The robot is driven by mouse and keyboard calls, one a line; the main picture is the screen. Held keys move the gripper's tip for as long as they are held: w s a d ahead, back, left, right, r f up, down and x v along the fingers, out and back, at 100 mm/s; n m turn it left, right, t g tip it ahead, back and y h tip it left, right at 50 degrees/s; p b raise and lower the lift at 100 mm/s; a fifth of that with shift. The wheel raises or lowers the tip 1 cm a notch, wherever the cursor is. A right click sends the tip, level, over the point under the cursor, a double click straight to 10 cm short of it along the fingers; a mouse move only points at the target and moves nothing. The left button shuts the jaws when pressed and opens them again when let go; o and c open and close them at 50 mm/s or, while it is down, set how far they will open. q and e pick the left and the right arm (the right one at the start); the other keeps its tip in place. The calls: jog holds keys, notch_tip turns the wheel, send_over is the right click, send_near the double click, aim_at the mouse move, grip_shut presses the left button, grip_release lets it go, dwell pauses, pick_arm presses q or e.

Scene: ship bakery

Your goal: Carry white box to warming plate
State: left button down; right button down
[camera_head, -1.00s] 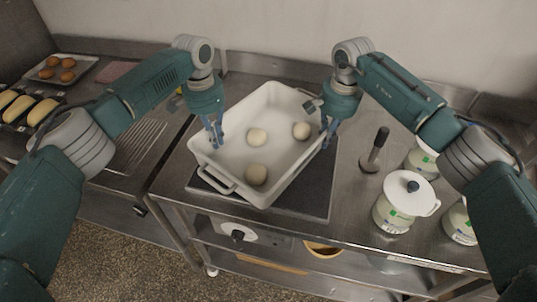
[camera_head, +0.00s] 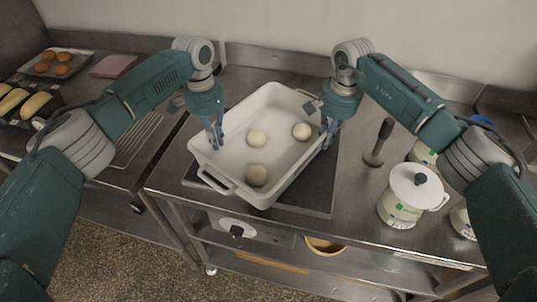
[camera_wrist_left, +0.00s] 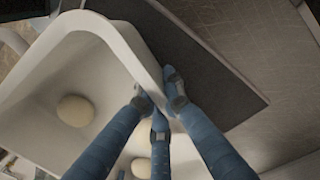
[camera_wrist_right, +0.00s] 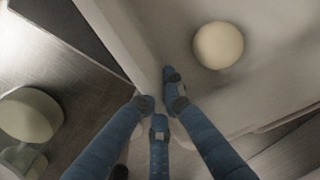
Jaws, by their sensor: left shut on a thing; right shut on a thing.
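My left gripper (camera_head: 216,143) is shut on the box's left wall; the left wrist view shows the fingers (camera_wrist_left: 160,100) astride the rim (camera_wrist_left: 136,62). My right gripper (camera_head: 328,138) is shut on the right wall; the right wrist view shows the fingers (camera_wrist_right: 160,98) at that wall (camera_wrist_right: 124,42).
On the steel counter to the right stand a pestle-like tool (camera_head: 379,142) and white lidded jars (camera_head: 408,194). At the far left are a tray of round buns (camera_head: 57,62), long loaves (camera_head: 36,105) and a pink cloth (camera_head: 115,66). A wire rack (camera_head: 140,138) lies left of the box.

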pick_arm(q)
jog(key=shift+a+f, duration=0.1)
jog(key=shift+f, duration=0.3)
pick_arm(e)
jog(key=shift+d+f, duration=0.1)
jog(key=shift+f, duration=0.35)
pick_arm(q)
jog(key=c, duration=2.3)
grip_release()
jog(key=shift+f+b, duration=0.1)
jog(key=shift+b, duration=0.25)
pick_arm(e)
jog(key=c, duration=2.3)
grip_release()
jog(key=shift+f, duration=0.1)
pick_arm(q)
jog(key=o, duration=0.4)
pick_arm(e)
jog(key=o, duration=0.4)
pick_arm(q)
jog(key=shift+s+r, duration=0.15)
jog(key=shift+r, duration=0.05)
pick_arm(e)
jog(key=shift+s+r, duration=0.15)
jog(key=shift+r, duration=0.05)
pick_arm(q)
jog(key=shift+r, duration=0.1)
